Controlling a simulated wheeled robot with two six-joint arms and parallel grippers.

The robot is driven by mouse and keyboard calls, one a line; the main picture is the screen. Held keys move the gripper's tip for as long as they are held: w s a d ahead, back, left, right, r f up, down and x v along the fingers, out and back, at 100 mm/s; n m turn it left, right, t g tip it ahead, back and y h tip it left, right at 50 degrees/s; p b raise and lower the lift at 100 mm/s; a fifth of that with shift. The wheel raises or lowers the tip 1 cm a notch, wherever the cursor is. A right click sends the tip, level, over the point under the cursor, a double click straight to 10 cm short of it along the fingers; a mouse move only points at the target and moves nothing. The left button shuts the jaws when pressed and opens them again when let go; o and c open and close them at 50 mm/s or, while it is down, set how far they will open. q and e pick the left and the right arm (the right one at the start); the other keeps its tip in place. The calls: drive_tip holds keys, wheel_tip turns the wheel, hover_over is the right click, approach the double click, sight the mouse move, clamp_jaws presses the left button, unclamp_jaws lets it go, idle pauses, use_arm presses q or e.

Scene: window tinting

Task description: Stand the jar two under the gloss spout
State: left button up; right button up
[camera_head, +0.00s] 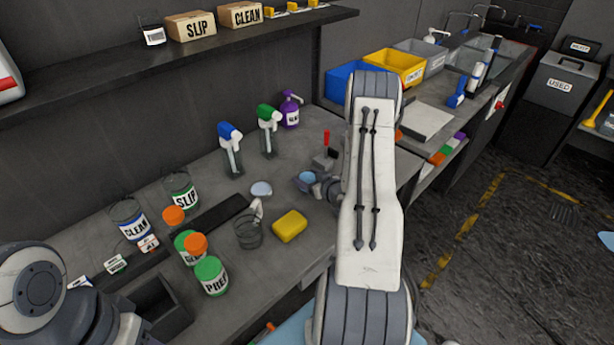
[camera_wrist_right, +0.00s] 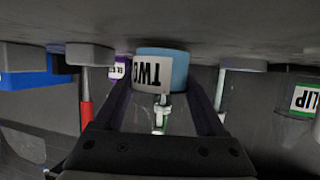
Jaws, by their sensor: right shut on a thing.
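Jar two (camera_head: 307,177) is a small light-blue jar over the middle of the counter, left of my right forearm. My right gripper (camera_head: 316,183) is shut on it. In the right wrist view, which looks upside down, jar two (camera_wrist_right: 175,68) sits between the fingers with its white TWO label showing. It is close to the counter surface; whether it touches I cannot tell. I cannot make out a spout marked gloss. A purple pump bottle (camera_head: 289,109) stands at the back by the wall; its label is too small to read. My left gripper is out of view.
Blue (camera_head: 230,150) and green (camera_head: 268,131) spray bottles stand behind the jar. A red-handled tool (camera_head: 326,142) is just behind my gripper. A yellow sponge (camera_head: 290,226) and clear cup (camera_head: 248,232) lie in front. Labelled jars, including PREP (camera_head: 211,276), crowd the left.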

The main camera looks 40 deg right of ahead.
drive_tip(key=shift+f, duration=0.2)
drive_tip(key=o, duration=1.5)
